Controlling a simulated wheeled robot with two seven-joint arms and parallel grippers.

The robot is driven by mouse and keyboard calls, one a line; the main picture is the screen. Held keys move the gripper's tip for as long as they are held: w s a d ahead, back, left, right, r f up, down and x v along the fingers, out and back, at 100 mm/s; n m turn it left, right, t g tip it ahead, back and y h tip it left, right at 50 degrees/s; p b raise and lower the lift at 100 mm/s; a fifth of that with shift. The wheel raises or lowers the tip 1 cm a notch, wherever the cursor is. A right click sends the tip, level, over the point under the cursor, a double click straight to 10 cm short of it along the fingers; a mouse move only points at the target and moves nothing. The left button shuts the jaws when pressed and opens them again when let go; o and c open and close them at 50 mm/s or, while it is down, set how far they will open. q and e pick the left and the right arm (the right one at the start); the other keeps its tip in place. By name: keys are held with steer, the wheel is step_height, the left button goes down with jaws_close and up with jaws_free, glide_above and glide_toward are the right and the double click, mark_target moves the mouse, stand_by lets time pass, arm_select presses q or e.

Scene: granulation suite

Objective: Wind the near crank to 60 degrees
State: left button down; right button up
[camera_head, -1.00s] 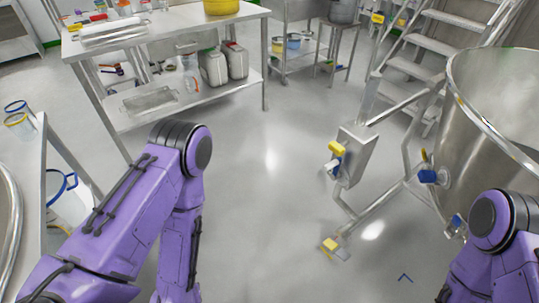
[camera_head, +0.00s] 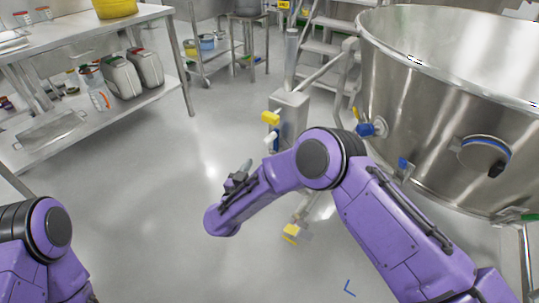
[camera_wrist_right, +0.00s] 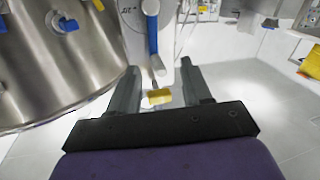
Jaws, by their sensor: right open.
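A grey steel box (camera_head: 290,112) on a stand carries a yellow grip (camera_head: 270,118) and, just below it, a white and blue grip (camera_head: 271,137). I cannot tell which of them is the near crank. My right gripper (camera_head: 240,174) is open and empty, short of the box and lower left of the grips. Its two fingers (camera_wrist_right: 160,80) point toward the box, apart from the blue handle. My left gripper is out of view.
A large steel vessel (camera_head: 440,130) with a blue-handled valve (camera_head: 366,130) stands right of the box. A yellow floor piece (camera_head: 291,232) lies at the stand's foot. Steel stairs (camera_head: 325,45) rise behind. The floor left of the box is clear.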

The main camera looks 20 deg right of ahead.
mark_target(265, 143)
steer(key=w+d+r+m+g+h, duration=0.1)
steer(key=w+d, duration=0.1)
steer(key=w+d+r+g+h+b, duration=0.1)
steer(key=w+d, duration=0.1)
steer(key=w, duration=0.1)
steer(key=w+d+r+m+g+b, duration=0.1)
steer(key=w+d, duration=0.1)
steer(key=shift+w+d+r+m+h, duration=0.3)
steer(key=shift+d+h, duration=0.1)
jaws_close()
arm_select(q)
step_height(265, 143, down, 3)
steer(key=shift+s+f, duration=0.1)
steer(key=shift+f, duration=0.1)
